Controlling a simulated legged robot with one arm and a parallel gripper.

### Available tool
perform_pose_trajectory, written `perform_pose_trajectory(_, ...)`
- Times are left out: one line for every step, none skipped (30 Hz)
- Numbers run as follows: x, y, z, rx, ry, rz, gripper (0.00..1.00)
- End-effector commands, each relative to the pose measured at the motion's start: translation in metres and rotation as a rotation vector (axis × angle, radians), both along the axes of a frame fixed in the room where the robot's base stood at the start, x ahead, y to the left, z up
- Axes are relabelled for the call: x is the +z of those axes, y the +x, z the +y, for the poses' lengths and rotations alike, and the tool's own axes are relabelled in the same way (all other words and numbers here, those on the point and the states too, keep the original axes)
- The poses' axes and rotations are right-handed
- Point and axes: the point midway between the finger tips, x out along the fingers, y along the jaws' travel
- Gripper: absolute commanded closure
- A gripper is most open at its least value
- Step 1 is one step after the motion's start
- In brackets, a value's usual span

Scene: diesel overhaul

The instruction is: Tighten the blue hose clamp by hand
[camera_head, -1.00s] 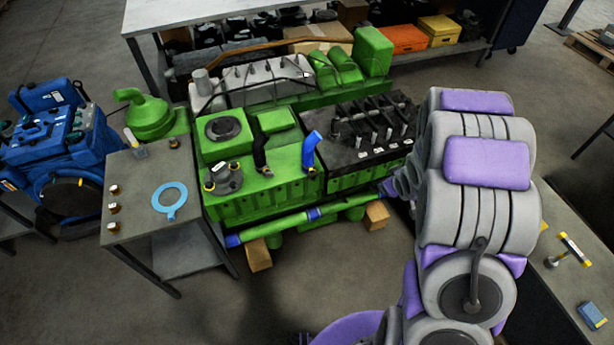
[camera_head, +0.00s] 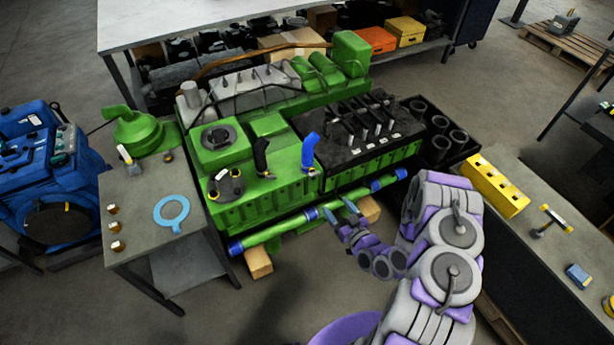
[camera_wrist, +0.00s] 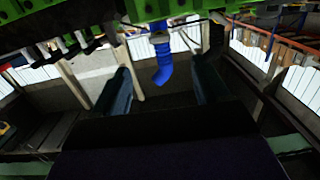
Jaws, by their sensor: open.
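A short bent blue hose (camera_head: 309,150) stands up from the front of the green engine (camera_head: 265,195). Something small sits around its base, but a clamp is too small to make out for sure. The hose also shows in the wrist view (camera_wrist: 163,62), upside down, between my fingers in the picture and farther away than they are. My gripper (camera_head: 341,209) is open and empty, in front of the engine, below and to the right of the blue hose in the head view. Its two fingers frame the hose in the wrist view (camera_wrist: 164,76) and touch nothing.
A black hose (camera_head: 261,156) stands left of the blue one. A green pipe with blue bands (camera_head: 275,231) runs along the engine's front near my gripper. A grey table (camera_head: 140,215) with a blue ring (camera_head: 171,228) stands left; a bench (camera_head: 560,195) with a yellow block (camera_head: 494,186) stands right.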

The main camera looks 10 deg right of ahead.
Motion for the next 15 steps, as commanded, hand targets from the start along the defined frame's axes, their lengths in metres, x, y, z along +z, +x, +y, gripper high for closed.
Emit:
perform_pose_trajectory(-0.001, -0.003, 0.001, -0.008, 0.022, -0.012, 0.26)
perform_pose_trajectory(0.000, -0.004, 0.000, -0.012, 0.030, -0.021, 0.26)
perform_pose_trajectory(0.001, -0.004, -0.001, -0.016, 0.038, -0.031, 0.26)
perform_pose_trajectory(0.002, -0.004, -0.001, -0.019, 0.043, -0.037, 0.26)
perform_pose_trajectory(0.002, -0.004, -0.001, -0.021, 0.046, -0.040, 0.26)
perform_pose_trajectory(0.002, -0.003, -0.001, -0.021, 0.047, -0.043, 0.26)
perform_pose_trajectory(0.003, -0.002, 0.000, -0.021, 0.047, -0.043, 0.26)
perform_pose_trajectory(0.002, 0.000, 0.001, -0.020, 0.046, -0.043, 0.26)
perform_pose_trajectory(0.002, 0.003, 0.003, -0.018, 0.044, -0.043, 0.26)
perform_pose_trajectory(0.002, 0.005, 0.005, -0.016, 0.043, -0.042, 0.26)
perform_pose_trajectory(0.002, 0.008, 0.007, -0.015, 0.042, -0.042, 0.26)
perform_pose_trajectory(0.002, 0.012, 0.009, -0.016, 0.042, -0.041, 0.26)
perform_pose_trajectory(0.002, 0.015, 0.010, -0.016, 0.042, -0.040, 0.26)
perform_pose_trajectory(0.002, 0.019, 0.011, -0.016, 0.041, -0.041, 0.26)
perform_pose_trajectory(0.002, 0.023, 0.015, -0.015, 0.039, -0.040, 0.26)
